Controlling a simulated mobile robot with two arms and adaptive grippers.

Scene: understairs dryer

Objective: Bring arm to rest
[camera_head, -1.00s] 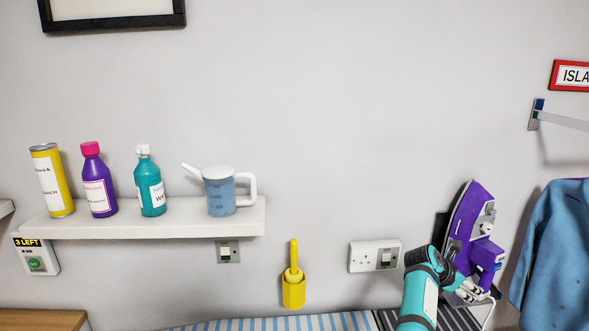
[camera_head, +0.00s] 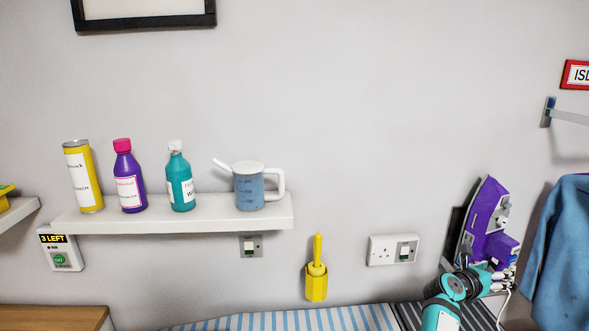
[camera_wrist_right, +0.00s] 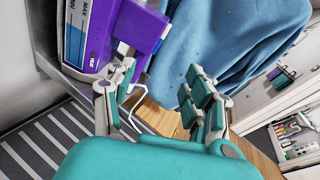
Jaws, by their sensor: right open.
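My right gripper (camera_head: 494,282) is at the lower right in the head view, in front of and just below a purple iron (camera_head: 488,222) that stands upright against the wall. In the right wrist view its two fingers (camera_wrist_right: 160,105) are spread apart, with nothing held between them. The iron (camera_wrist_right: 103,35) shows close beyond the left finger; whether they touch is hard to tell. My left gripper is in neither view.
A blue garment (camera_head: 562,255) hangs at the right, close to the gripper. A striped ironing board (camera_head: 290,319) lies below. A wall shelf (camera_head: 180,214) holds several bottles and a jug. A socket (camera_head: 393,250) and yellow brush holder (camera_head: 316,283) are on the wall.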

